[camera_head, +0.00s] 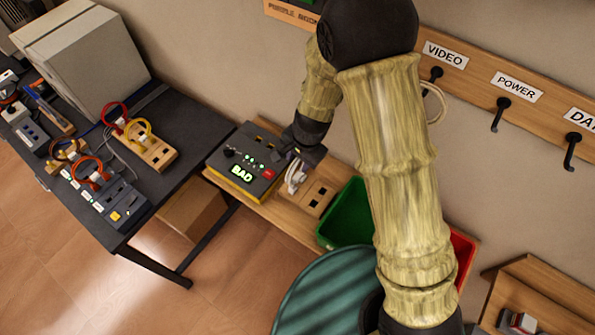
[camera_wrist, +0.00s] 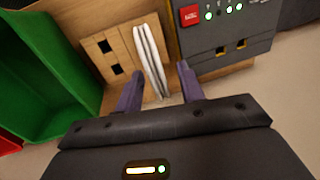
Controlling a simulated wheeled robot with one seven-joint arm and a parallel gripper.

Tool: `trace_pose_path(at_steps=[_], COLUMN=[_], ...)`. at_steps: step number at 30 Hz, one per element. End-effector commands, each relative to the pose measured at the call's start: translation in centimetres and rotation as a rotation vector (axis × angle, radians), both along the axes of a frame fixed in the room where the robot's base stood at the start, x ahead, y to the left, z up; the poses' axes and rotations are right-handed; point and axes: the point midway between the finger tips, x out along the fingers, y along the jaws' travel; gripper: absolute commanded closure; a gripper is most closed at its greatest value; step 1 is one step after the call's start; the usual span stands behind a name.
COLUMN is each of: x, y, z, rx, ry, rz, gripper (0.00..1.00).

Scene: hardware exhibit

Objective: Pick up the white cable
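The white cable (camera_head: 295,177) is a small bundled loop beside the wooden block with dark square holes (camera_head: 318,197). In the wrist view the white cable (camera_wrist: 149,58) shows as side-by-side white strands just ahead of my gripper (camera_wrist: 160,84). Its two purple fingers are spread apart, and the cable's near end lies between them, closer to the left finger. I see no finger closed on it. In the head view my gripper (camera_head: 297,157) is right above the cable and partly hides it.
A dark tester box (camera_head: 243,165) reading "BAD" stands left of the cable. A green bin (camera_head: 346,215) is to its right, with a red bin (camera_head: 462,258) beyond. A dark table (camera_head: 150,195) with coloured cables is at left. Labelled wall hooks (camera_head: 500,113) are at upper right.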

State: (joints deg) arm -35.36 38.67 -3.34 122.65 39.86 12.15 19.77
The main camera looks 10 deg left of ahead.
Motion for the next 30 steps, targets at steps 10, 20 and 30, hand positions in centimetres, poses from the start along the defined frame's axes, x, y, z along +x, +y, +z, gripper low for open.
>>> trace_pose_path(at_steps=[10, 20, 30], x=[-0.01, -0.01, 0.01], y=[-0.01, -0.01, 0.06], z=[0.02, 0.03, 0.97], rx=[0.0, 0.0, 0.001], ry=[0.0, 0.0, -0.001], rz=[0.0, 0.0, 0.002], gripper=[0.65, 1.0, 1.0])
